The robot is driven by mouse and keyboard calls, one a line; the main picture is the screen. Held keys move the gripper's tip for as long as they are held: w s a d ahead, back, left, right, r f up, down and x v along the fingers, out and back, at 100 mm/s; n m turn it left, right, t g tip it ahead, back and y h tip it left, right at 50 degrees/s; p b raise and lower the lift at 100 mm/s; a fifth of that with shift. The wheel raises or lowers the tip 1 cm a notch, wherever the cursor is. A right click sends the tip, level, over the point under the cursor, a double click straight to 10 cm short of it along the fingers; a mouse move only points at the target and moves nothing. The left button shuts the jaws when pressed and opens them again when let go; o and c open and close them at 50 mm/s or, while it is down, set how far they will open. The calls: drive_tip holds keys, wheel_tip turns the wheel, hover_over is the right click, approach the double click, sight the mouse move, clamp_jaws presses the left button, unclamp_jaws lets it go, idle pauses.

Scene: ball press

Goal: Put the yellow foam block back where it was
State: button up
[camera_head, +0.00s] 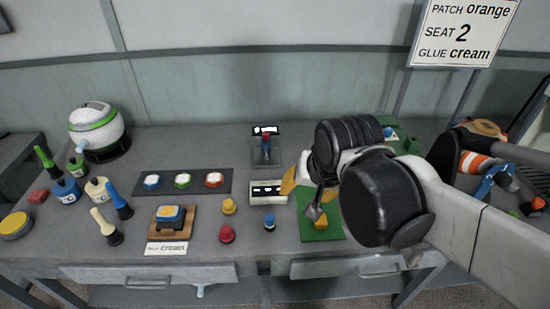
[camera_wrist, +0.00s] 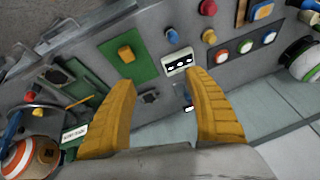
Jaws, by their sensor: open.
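The yellow foam block (camera_wrist: 126,53) rests on the green mat (camera_wrist: 145,72) in the wrist view. In the head view the block (camera_head: 320,223) sits on the front part of the green mat (camera_head: 329,236), partly hidden by my gripper. My gripper (camera_head: 308,190) hangs above the mat, left of my dark wrist joint. In the wrist view its two yellow fingers (camera_wrist: 160,82) are spread wide with nothing between them. The block lies beyond the left fingertip, apart from it.
Left of the mat stand a small display box (camera_head: 268,191), a blue knob (camera_head: 269,221) and a red knob (camera_head: 226,233). A wooden board (camera_head: 159,232) holds a blue and yellow block. Three coloured buttons sit on a dark panel (camera_head: 223,190). A cluttered area with an orange-striped object (camera_head: 474,163) lies right.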

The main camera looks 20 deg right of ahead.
drive_tip(key=shift+s+a+r+n+t, duration=0.2)
drive_tip(key=shift+s+a+n+t, duration=0.25)
drive_tip(key=shift+n, duration=0.45)
drive_tip(key=shift+s+a+r+n+t, duration=0.15)
drive_tip(key=shift+s+a+n, duration=0.25)
drive_tip(key=shift+s+n, duration=0.4)
drive_tip(key=shift+s+a+r+n+t, duration=0.2)
drive_tip(key=shift+s+a+n+t, duration=0.15)
drive_tip(key=shift+n, duration=0.65)
